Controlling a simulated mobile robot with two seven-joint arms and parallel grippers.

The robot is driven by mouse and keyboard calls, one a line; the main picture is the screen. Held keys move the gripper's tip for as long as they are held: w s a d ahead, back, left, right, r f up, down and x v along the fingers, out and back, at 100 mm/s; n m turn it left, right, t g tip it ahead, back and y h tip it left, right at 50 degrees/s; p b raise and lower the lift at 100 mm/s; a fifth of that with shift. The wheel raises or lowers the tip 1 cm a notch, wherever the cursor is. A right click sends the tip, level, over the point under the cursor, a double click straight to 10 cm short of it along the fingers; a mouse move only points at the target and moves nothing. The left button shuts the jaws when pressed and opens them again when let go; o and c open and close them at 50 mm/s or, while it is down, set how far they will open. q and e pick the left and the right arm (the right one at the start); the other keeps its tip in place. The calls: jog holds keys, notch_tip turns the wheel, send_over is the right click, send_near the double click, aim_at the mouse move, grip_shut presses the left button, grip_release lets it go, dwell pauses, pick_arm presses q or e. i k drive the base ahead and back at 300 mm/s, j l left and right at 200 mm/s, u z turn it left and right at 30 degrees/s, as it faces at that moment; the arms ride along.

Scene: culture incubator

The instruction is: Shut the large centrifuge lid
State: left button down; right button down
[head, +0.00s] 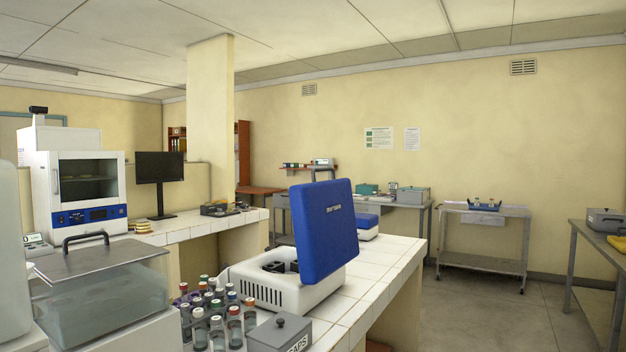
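The dark rotor area shows in the opening on top. A smaller blue-lidded device (367,225) sits farther back on the same bench, partly hidden behind the lid. Neither of my grippers is in view.
Several capped bottles (217,315) and a grey box (280,333) stand on the bench in front of the centrifuge. A lidded clear water bath (103,290) is at the left. An incubator (89,187) and monitor (160,170) stand behind. Floor (470,315) right of the bench is clear.

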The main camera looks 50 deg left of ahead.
aim_at(323, 215)
jog(key=i+u, duration=0.45)
jog(key=i, duration=0.65)
